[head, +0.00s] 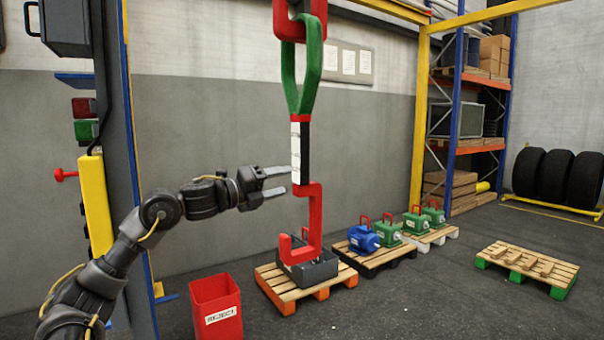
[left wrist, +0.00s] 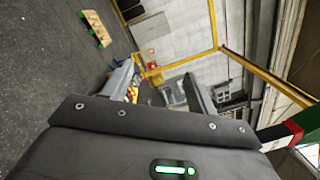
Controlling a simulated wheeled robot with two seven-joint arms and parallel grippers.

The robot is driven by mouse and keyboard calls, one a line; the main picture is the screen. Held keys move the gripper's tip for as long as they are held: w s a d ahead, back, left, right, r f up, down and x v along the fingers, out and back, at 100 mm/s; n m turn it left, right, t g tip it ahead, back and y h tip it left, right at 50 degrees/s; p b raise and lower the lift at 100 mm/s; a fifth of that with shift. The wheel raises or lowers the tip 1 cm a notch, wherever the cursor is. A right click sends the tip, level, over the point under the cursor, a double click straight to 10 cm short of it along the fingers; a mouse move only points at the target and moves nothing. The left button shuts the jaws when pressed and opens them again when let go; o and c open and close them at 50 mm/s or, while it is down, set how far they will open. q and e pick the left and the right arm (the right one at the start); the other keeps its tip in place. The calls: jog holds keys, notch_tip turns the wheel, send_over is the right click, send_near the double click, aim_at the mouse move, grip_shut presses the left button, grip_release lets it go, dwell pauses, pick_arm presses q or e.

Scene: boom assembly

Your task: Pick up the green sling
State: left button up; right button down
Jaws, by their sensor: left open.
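The green sling (head: 312,62) hangs as a loop from a red block (head: 290,20) at the top of the head view. Its lower end meets a red band and a white-labelled strip (head: 296,150), above a red hook (head: 315,215). My left gripper (head: 286,181) is open and empty, pointing right, below the sling loop and beside the labelled strip; whether it touches is unclear. In the left wrist view my fingers (left wrist: 162,86) are spread with nothing held between them. A green, red and white piece (left wrist: 275,132) shows at the lower right there, probably the sling's end. My right gripper is out of view.
A dark grey block (head: 312,270) sits on a pallet under the hook. A red reject bin (head: 216,308) stands left of it. Blue (head: 363,239) and green (head: 388,233) motors sit on pallets behind. Floor at right is partly clear.

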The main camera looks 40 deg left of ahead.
pick_arm(q)
jog(key=s+d+r+m+h, duration=0.1)
jog(key=s+d+r+m, duration=0.6)
jog(key=s+r, duration=0.35)
jog(key=m+g, duration=0.1)
jog(key=m, duration=0.4)
send_near(295, 153)
jog(key=w, duration=0.2)
jog(key=shift+y, duration=0.3)
jog(key=p+x, duration=0.1)
jog(key=p, duration=0.1)
jog(key=p+x, duration=0.1)
jog(key=x, duration=0.1)
jog(key=p+x, duration=0.2)
jog(key=shift+s+d+r+p, duration=0.15)
jog(key=shift+d+r+p, duration=0.1)
jog(key=shift+p, duration=0.1)
jog(key=shift+w+f+p, duration=0.35)
jog(key=shift+w, duration=0.1)
jog(key=shift+d+r, duration=0.15)
jog(key=p+x, duration=0.4)
jog(key=p, duration=0.2)
jog(key=shift+w+d+r, duration=0.15)
jog(key=shift+d, duration=0.1)
jog(key=shift+w+d+f, duration=0.15)
jog(key=shift+w+f, duration=0.05)
jog(key=shift+w, duration=0.15)
grip_shut()
jog(key=shift+r, duration=0.1)
